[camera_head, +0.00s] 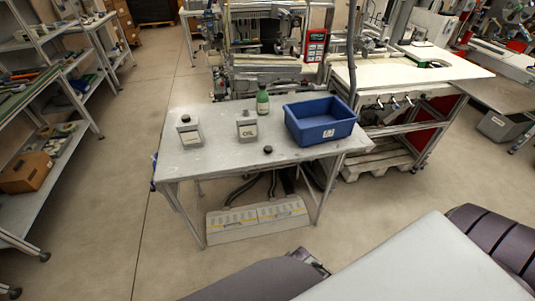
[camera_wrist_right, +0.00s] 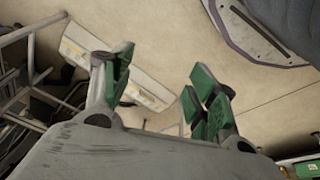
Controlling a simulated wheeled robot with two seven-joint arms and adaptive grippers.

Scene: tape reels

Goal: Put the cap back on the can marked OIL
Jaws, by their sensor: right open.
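The can marked OIL (camera_head: 247,131) stands upright on the grey table in the head view, and its top shows no dark cap. A small black cap (camera_head: 267,149) lies on the tabletop in front of the can, a little to the right and close to the front edge. My right gripper (camera_wrist_right: 160,90) shows in the right wrist view with its green-padded fingers spread wide and nothing between them. It points at the floor and the table's underside, away from the can and the cap. My left gripper is not in view.
The grey table (camera_head: 215,155) also holds another can (camera_head: 189,135) with a dark cap, a green bottle (camera_head: 262,104) behind the OIL can, and a blue bin (camera_head: 320,131) at the right. A pale low box (camera_head: 257,222) lies on the floor beneath the table's front.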

